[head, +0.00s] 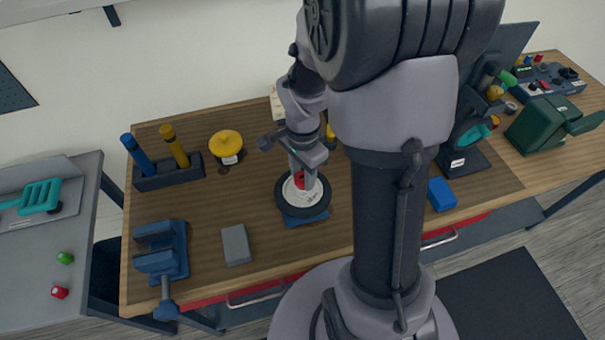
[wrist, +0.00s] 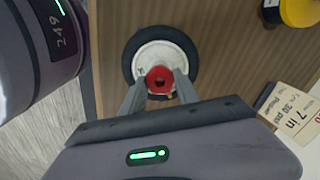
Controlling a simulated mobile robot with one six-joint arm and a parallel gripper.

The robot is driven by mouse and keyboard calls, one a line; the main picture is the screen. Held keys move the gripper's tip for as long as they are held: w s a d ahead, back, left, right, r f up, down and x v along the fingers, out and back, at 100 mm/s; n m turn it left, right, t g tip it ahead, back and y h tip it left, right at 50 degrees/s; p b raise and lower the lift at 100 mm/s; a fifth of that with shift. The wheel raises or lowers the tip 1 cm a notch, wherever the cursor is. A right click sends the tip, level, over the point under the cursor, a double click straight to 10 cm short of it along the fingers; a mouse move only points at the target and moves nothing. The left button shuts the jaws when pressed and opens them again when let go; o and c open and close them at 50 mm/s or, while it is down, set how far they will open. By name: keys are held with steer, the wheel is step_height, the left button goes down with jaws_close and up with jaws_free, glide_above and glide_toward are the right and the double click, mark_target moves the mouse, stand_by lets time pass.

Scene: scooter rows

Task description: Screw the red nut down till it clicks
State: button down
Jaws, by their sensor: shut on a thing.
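The red nut (wrist: 160,79) sits at the centre of a white wheel hub (wrist: 180,56) with a black tyre (wrist: 134,49) around it. In the head view the wheel (head: 290,205) lies flat on a blue base (head: 307,220) on the wooden bench. My gripper (head: 305,178) points down over the hub. In the wrist view my gripper (wrist: 159,84) has its two fingers on either side of the red nut, shut on it. The nut (head: 300,179) is partly hidden by the fingers in the head view. The threads under the nut are hidden.
A blue vise (head: 162,255) and a grey block (head: 236,244) are at the bench's left. A yellow-topped item (head: 226,143) stands behind them. A blue block (head: 442,194) and a green machine (head: 545,125) are at the right. A paper tag (wrist: 294,112) shows near the wheel.

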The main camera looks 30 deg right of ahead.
steer(key=m+b, duration=0.1)
steer(key=m, duration=0.2)
steer(key=m+b, duration=0.1)
steer(key=m, duration=0.1)
steer(key=shift+s+f+b, duration=0.25)
steer(key=shift+b, duration=0.05)
steer(key=m+b, duration=0.3)
steer(key=m, duration=0.2)
steer(key=shift+m, duration=0.3)
steer(key=m+b, duration=0.2)
steer(key=m, duration=0.3)
steer(key=shift+b, duration=0.4)
steer(key=m+b, duration=0.1)
steer(key=m, duration=0.1)
steer(key=m+b, duration=0.1)
steer(key=m, duration=0.2)
steer(key=shift+r+m+b, duration=0.2)
steer(key=shift+m+b, duration=0.1)
steer(key=shift+b, duration=0.1)
steer(key=c, duration=1.3)
jaws_free()
steer(key=o, duration=0.5)
steer(key=shift+s+d, duration=0.1)
steer(key=shift+c, duration=0.2)
steer(key=shift+r, duration=0.15)
